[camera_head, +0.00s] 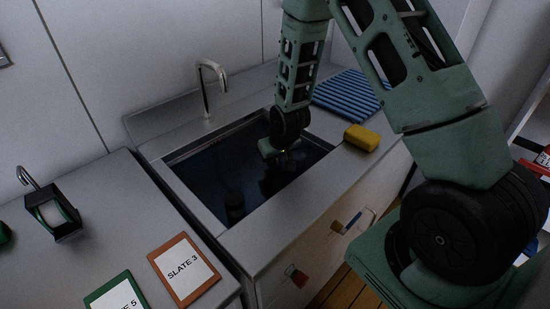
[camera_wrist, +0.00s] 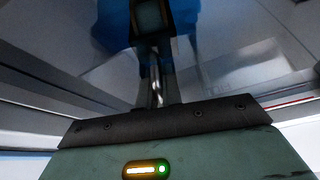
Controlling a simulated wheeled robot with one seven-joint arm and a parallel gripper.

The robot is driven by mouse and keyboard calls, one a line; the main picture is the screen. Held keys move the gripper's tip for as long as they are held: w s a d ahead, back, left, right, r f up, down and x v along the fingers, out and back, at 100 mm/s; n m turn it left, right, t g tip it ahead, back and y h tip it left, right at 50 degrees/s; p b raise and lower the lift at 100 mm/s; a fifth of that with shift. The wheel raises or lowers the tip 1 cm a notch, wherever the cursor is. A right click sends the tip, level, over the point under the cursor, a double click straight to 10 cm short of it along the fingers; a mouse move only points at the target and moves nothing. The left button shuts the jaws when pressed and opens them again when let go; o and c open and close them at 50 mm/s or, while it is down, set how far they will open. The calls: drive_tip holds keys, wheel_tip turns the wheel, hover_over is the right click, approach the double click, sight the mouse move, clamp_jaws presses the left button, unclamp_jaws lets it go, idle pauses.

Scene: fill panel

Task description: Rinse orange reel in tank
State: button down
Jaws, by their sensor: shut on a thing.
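The tank (camera_head: 215,165) is a sink basin full of dark liquid, set in a grey counter. My gripper (camera_head: 286,160) points down into it near its right side. In the wrist view my gripper (camera_wrist: 157,98) is shut on the metal hook of a reel (camera_wrist: 150,14), a boxy framed thing with a grey middle, hanging beyond the fingers against blue. Its colour is too dim to tell, and I see no clearly orange reel. In the head view the held reel is hidden by the gripper and the dark liquid.
A tap (camera_head: 206,88) stands behind the tank. A yellow sponge (camera_head: 362,138) and a blue ribbed mat (camera_head: 350,96) lie on the right. The left counter holds a dark hooked reel (camera_head: 53,214), a SLATE 3 card (camera_head: 184,268) and a green-edged card (camera_head: 116,293).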

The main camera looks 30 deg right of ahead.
drive_tip(key=shift+a, duration=0.3)
drive_tip(key=shift+s+a, duration=0.1)
drive_tip(key=shift+a, duration=0.35)
drive_tip(key=shift+r, duration=0.1)
idle(0.6)
wheel_tip(320, 180, up, 26)
drive_tip(key=p, duration=1.9)
